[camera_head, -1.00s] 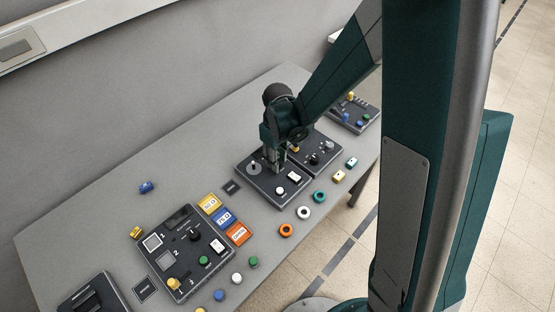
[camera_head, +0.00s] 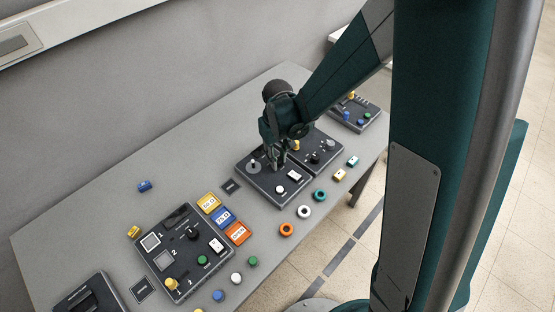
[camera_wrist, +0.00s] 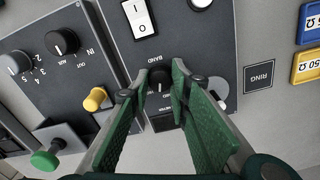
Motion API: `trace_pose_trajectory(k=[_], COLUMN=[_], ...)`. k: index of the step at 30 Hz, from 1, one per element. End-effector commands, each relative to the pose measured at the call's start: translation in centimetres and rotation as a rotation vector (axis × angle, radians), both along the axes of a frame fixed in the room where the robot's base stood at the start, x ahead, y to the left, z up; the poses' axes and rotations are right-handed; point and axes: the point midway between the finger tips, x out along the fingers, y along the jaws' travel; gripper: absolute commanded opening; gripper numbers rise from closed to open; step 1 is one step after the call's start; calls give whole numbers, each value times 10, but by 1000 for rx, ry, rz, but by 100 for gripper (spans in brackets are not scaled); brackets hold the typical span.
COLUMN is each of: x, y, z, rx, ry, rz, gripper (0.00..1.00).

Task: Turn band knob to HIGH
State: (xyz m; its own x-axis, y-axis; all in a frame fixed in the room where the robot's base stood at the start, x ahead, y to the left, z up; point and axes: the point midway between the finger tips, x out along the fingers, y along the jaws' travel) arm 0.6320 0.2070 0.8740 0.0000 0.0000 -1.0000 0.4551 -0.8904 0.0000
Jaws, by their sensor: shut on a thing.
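A black knob (camera_wrist: 160,79) on a dark control panel (camera_wrist: 197,47) sits between the fingertips of my gripper (camera_wrist: 158,88) in the wrist view. The fingers are shut on it from both sides. Small labels around this knob are too small to read, and its pointer setting cannot be told. In the head view, my gripper (camera_head: 279,161) reaches down onto the same panel (camera_head: 262,186), and its fingers hide the knob there. The panel also has a white rocker switch (camera_wrist: 139,18), a white button (camera_head: 280,189) and a grey round knob (camera_head: 253,166).
A neighbouring panel (camera_wrist: 82,65) carries a black knob (camera_wrist: 62,41), a grey knob (camera_wrist: 16,62) and a yellow knob (camera_wrist: 95,99). Coloured rings, including an orange one (camera_head: 287,229), lie in front. Another panel (camera_head: 183,281) stands nearer on the left.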

Motion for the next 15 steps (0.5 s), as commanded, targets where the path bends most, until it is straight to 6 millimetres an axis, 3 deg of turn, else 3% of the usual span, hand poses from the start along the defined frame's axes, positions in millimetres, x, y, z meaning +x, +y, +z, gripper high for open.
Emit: trace_pose_trajectory(k=[15], x=[0], y=[0], z=[-1], rx=[0], ry=[0], rz=[-397], gripper=[8])
